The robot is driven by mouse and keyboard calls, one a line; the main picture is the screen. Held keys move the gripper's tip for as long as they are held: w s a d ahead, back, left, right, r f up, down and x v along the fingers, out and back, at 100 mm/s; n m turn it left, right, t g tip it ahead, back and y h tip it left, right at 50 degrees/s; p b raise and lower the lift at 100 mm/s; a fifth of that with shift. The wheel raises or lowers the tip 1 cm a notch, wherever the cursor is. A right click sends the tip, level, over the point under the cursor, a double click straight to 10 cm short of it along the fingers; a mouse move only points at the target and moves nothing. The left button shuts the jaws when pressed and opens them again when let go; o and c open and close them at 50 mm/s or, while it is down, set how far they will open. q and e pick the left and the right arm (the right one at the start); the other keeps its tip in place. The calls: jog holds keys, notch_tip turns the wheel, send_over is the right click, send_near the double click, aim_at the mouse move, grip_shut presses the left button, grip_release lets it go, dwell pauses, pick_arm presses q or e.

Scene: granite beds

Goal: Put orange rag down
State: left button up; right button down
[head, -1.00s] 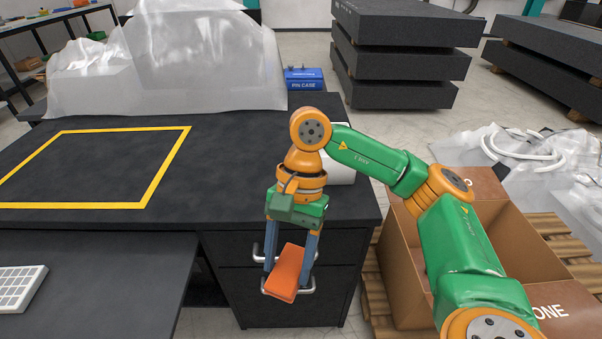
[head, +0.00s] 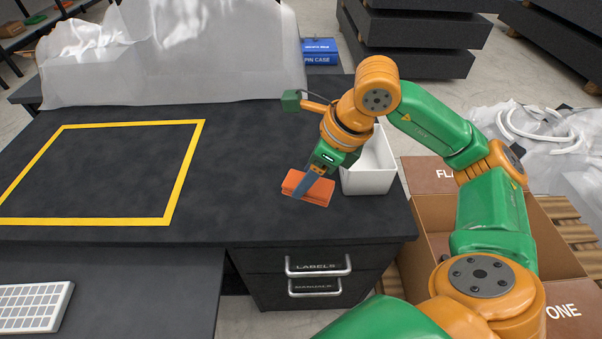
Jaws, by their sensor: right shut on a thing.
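The orange rag (head: 318,192) is a small folded orange piece at the right part of the dark bench top (head: 250,215). My right gripper (head: 304,188) is shut on it, with one blue finger showing across the rag. The rag is at or just above the bench surface; I cannot tell whether it touches. My left gripper is not in view.
A white open bin (head: 372,172) stands close to the right of the rag. A yellow taped outline (head: 178,178) marks an empty area at left. Blue pin cases (head: 319,52) and plastic sheeting (head: 190,60) are behind. A cardboard box (head: 425,222) stands at right.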

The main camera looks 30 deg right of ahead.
jog(key=w+d+f, duration=0.1)
jog(key=w+f, duration=0.1)
jog(key=w+d+f, duration=0.2)
jog(key=f, duration=0.1)
jog(key=w+d+f, duration=0.1)
jog(key=w+f, duration=0.1)
jog(key=w, duration=0.1)
jog(key=shift+d+f+p, duration=0.3)
jog(key=f, duration=0.2)
jog(key=shift+s+f+p, duration=0.2)
jog(key=shift+f+p, duration=0.1)
jog(key=shift+p, duration=0.05)
jog(key=shift+f, duration=0.35)
jog(key=shift+c, duration=0.7)
grip_release()
jog(key=shift+r, duration=0.1)
jog(key=shift+r, duration=0.1)
jog(key=shift+r, duration=0.35)
jog(key=v, duration=1.1)
jog(key=shift+r, duration=0.2)
